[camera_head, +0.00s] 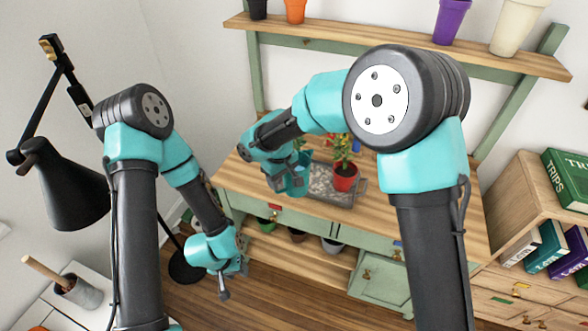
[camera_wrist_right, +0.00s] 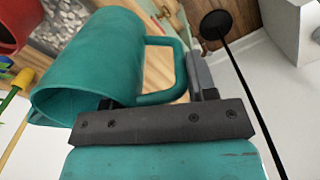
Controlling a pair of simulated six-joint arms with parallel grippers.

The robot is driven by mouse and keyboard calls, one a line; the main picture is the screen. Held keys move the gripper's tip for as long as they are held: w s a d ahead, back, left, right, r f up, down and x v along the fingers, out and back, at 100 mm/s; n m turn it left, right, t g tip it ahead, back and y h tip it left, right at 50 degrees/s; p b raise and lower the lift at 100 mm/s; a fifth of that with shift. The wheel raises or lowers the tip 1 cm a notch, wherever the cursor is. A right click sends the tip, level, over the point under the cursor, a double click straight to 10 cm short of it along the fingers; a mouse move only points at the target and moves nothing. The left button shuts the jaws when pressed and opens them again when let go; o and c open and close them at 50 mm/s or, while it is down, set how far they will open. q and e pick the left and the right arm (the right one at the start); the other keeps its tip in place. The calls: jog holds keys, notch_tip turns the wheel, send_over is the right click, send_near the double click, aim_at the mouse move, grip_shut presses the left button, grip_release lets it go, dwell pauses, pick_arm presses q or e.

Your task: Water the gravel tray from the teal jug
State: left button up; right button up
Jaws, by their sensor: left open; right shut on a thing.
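The teal jug (camera_wrist_right: 98,62) is in my right gripper (camera_wrist_right: 155,88), which is shut on its handle. In the right wrist view the jug is tilted, with its open mouth towards the lower left. In the head view the jug (camera_head: 293,182) is partly hidden by my right arm, at the left end of the gravel tray (camera_head: 330,199). The grey tray lies on the wooden bench top, and its gravel also shows in the right wrist view. I cannot tell whether water is flowing. My left gripper (camera_head: 226,284) is open and empty, low in front of the bench's left end.
A red pot (camera_head: 345,177) with a plant stands at the tray. A black lamp (camera_head: 70,190) stands at the left. Pots, including a purple one (camera_head: 451,20), line the upper shelf. A book cabinet (camera_head: 525,185) is at the right. The bench top right of the tray looks clear.

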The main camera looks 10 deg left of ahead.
aim_at(287, 176)
dwell(0.4)
jog(key=shift+f, duration=1.45)
jog(key=shift+r+g+y, duration=1)
jog(key=shift+r+g, duration=0.1)
jog(key=shift+r, duration=0.05)
jog(key=shift+w+d+r+g+y, duration=0.15)
jog(key=shift+r+g+y, duration=0.25)
jog(key=shift+g+y, duration=0.1)
jog(key=shift+w+d+r+g+y, duration=0.1)
jog(key=shift+w+r+g+y, duration=0.05)
jog(key=shift+r+g+y, duration=0.3)
jog(key=shift+w+d+f+g+y, duration=0.2)
jog(key=shift+f, duration=0.4)
jog(key=shift+w+d+f+g+y, duration=0.15)
jog(key=shift+w+f, duration=0.05)
jog(key=shift+f, duration=0.35)
jog(key=shift+w+d+r+g+y, duration=0.2)
jog(key=shift+w+d+g+y, duration=0.3)
jog(key=shift+g+y, duration=0.15)
jog(key=shift+s+r, duration=0.1)
jog(key=shift+w+d+g+y, duration=0.35)
jog(key=shift+w+d+g, duration=0.15)
jog(key=shift+w, duration=0.1)
dwell(1.4)
